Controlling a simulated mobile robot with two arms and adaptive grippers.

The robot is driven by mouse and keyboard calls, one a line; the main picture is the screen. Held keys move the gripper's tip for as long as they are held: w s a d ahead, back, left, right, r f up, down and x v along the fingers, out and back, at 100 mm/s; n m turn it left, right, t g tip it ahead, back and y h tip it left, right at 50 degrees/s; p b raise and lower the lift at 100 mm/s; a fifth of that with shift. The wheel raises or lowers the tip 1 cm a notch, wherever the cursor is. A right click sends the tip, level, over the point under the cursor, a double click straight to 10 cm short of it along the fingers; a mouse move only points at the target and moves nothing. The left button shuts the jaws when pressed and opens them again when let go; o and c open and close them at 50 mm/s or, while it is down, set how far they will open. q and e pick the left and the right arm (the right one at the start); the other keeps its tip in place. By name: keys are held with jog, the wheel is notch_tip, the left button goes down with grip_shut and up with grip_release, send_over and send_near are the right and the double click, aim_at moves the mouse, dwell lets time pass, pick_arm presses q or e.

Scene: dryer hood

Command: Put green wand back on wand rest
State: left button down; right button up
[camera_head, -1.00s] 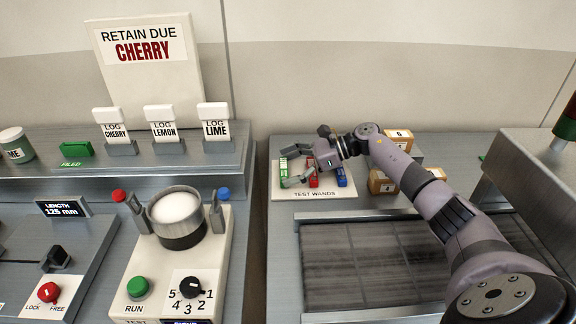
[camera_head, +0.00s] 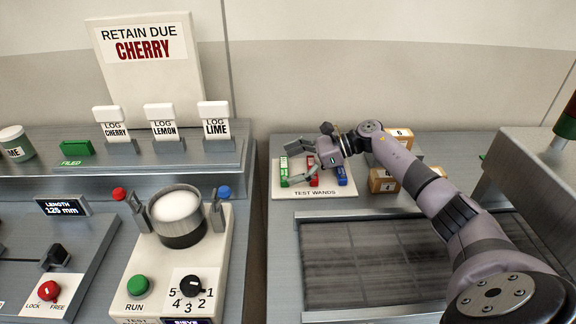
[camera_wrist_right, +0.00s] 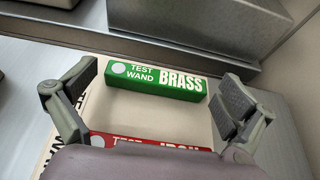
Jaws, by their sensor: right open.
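The green wand (camera_head: 284,171) lies at the left end of the white wand rest (camera_head: 279,194), which is labelled TEST WANDS. In the right wrist view the green wand (camera_wrist_right: 157,80), marked TEST WAND BRASS, lies flat on the white board. My right gripper (camera_head: 293,163) is open and empty, with a finger near each end of the green wand. The fingers appear apart from it. The red wand (camera_head: 313,177) lies beside it, partly hidden by my gripper. The blue wand (camera_head: 341,176) is at the right. My left gripper is not in view.
Cardboard boxes (camera_head: 383,181) stand right of the wand rest, under my right arm. A dark belt (camera_head: 370,260) lies in front. A sieve cup (camera_head: 180,217) on its machine and a raised metal shelf (camera_head: 225,180) are to the left.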

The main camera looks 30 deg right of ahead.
jog(key=b+v, duration=0.2)
jog(key=v, duration=0.8)
jog(key=shift+d+f, duration=0.1)
jog(key=shift+s+d+r, duration=0.35)
jog(key=shift+d, duration=0.1)
jog(key=shift+f, duration=0.1)
